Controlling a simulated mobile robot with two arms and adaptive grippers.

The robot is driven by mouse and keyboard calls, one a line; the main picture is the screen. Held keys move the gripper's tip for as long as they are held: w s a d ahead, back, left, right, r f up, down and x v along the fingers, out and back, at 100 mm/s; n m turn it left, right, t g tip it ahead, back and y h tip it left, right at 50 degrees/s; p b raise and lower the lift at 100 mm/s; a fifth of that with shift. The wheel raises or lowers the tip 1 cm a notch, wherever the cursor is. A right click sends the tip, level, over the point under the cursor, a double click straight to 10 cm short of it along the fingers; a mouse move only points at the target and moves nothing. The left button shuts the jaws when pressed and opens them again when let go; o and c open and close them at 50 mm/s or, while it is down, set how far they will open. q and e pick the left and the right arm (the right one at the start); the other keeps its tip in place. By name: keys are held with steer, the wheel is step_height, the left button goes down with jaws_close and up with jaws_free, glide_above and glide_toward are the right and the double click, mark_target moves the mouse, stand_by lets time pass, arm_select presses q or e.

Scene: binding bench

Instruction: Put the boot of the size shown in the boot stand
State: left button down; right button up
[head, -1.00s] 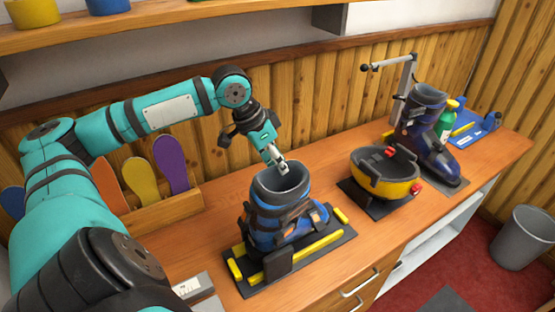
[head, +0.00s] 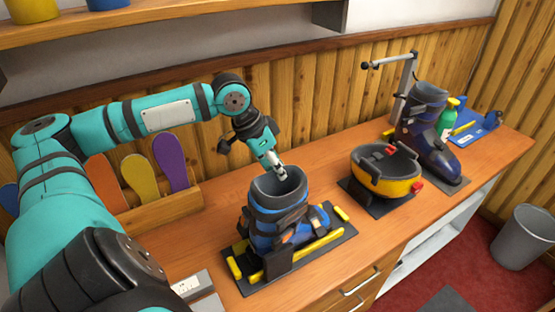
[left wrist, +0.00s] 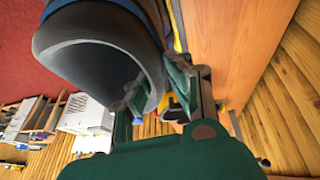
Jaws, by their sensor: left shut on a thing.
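A blue and dark grey boot (head: 276,215) stands upright over the boot stand (head: 310,255), a black plate with yellow rails and a dark block at its front. I cannot tell whether the sole touches the plate. My left gripper (head: 280,172) is shut on the far rim of this boot's cuff. In the left wrist view the gripper (left wrist: 160,88) has its fingers on either side of the grey cuff (left wrist: 105,40). A small size display (head: 187,286) lies at the bench's front left; its marking is too small to read. My right gripper is not in view.
A yellow and black bowl-shaped device (head: 386,172) stands right of the boot stand. Beyond it are a second dark blue boot (head: 428,130) under a grey post, a green bottle (head: 447,120) and a blue tray (head: 475,130). Coloured footbeds (head: 170,160) stand in a wooden rack at left.

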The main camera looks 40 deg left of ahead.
arm_select(q)
steer(key=shift+f, duration=0.15)
stand_by(0.8)
steer(key=c, duration=1.2)
jaws_free()
steer(key=shift+o, duration=0.2)
steer(key=shift+s+a+r, duration=0.15)
steer(key=shift+s+r, duration=0.1)
steer(key=shift+r, duration=0.05)
steer(key=v, duration=1.1)
